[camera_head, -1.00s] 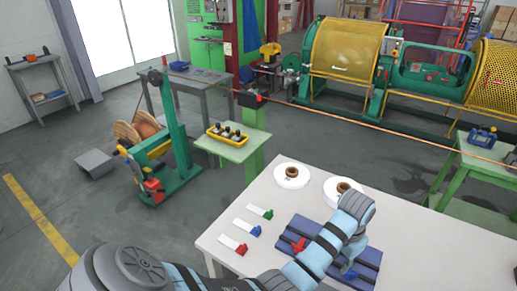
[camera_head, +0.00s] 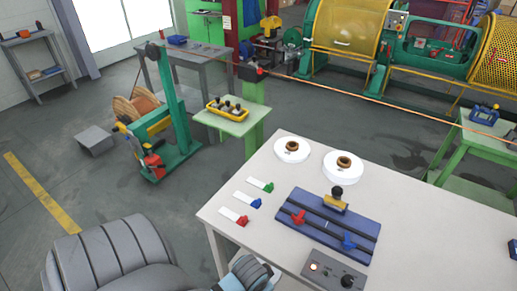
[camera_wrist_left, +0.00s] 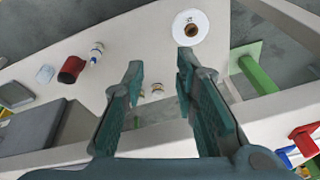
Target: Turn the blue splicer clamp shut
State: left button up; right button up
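The blue splicer clamp (camera_head: 348,240) is a small blue lever on the right part of the dark blue splicer block (camera_head: 318,246). I cannot tell how far it is turned. A red clamp (camera_head: 298,217) sits on the block's left part. A yellow piece with a black knob (camera_head: 335,202) stands at the block's back edge. In the left wrist view my left gripper (camera_wrist_left: 160,72) is open, with nothing between its fingers. In the head view only part of my arm shows at the bottom, left of the block. My right gripper is not in view.
The white table (camera_head: 420,235) also holds two white rolls (camera_head: 285,155), three tags with red, blue and green clips (camera_head: 256,203), and a grey control box (camera_head: 330,268) in front of the block. The table's right part is mostly clear. A green stand (camera_head: 235,130) is behind.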

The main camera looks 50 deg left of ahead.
pick_arm(q)
jog(key=shift+s+a+f, duration=0.1)
jog(key=shift+s+f, duration=0.05)
jog(key=shift+f, duration=0.75)
jog(key=shift+s+f, duration=0.1)
jog(key=shift+f, duration=0.8)
